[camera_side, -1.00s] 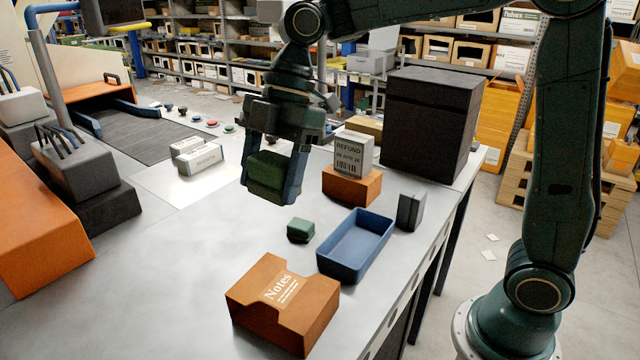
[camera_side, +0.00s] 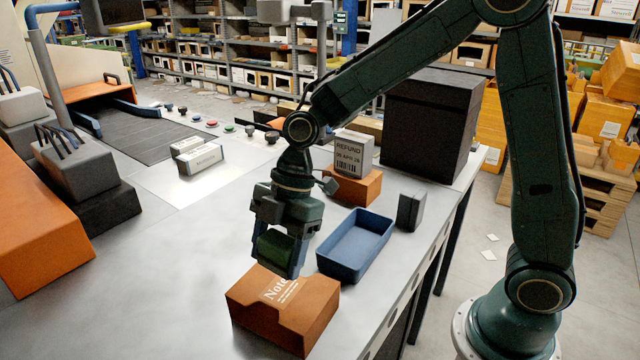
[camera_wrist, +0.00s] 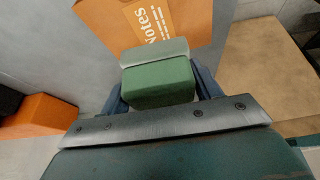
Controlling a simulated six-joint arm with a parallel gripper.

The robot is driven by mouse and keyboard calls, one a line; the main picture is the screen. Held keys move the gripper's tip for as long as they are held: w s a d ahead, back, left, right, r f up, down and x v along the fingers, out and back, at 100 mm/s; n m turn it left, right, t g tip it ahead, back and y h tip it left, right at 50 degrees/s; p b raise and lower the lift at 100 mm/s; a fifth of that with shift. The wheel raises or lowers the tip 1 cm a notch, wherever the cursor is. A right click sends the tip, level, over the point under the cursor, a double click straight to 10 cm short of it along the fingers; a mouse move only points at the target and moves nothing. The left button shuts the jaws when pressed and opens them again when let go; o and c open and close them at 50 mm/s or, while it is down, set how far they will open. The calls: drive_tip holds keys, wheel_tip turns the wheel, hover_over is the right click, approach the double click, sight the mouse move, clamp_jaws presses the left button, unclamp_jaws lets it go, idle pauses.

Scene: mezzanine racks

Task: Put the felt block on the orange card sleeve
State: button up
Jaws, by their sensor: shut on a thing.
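The felt block, a dark green block (camera_side: 276,247), is held between the fingers of my gripper (camera_side: 281,262), which is shut on it. In the wrist view the block (camera_wrist: 158,84) shows green with a paler strip along its far edge, between my gripper's blue fingers (camera_wrist: 160,92). The orange card sleeve (camera_side: 310,312), marked "Notes", lies on the table near its front edge. The block overlaps the sleeve's back edge in the side view; I cannot tell whether they touch. The sleeve (camera_wrist: 197,18) shows beyond the block in the wrist view.
A blue tray (camera_side: 384,236) stands just right of my gripper. A dark grey block (camera_side: 411,210) and an orange block (camera_side: 352,188) bearing a grey "REFUND" block (camera_side: 353,153) stand behind. A large black box (camera_side: 432,125) is at the back. The table left of the sleeve is clear.

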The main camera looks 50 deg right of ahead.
sight(280, 291)
drive_tip(key=shift+f, duration=2.8)
drive_tip(key=shift+f, duration=0.1)
drive_tip(key=o, duration=1)
drive_tip(key=v, duration=1.2)
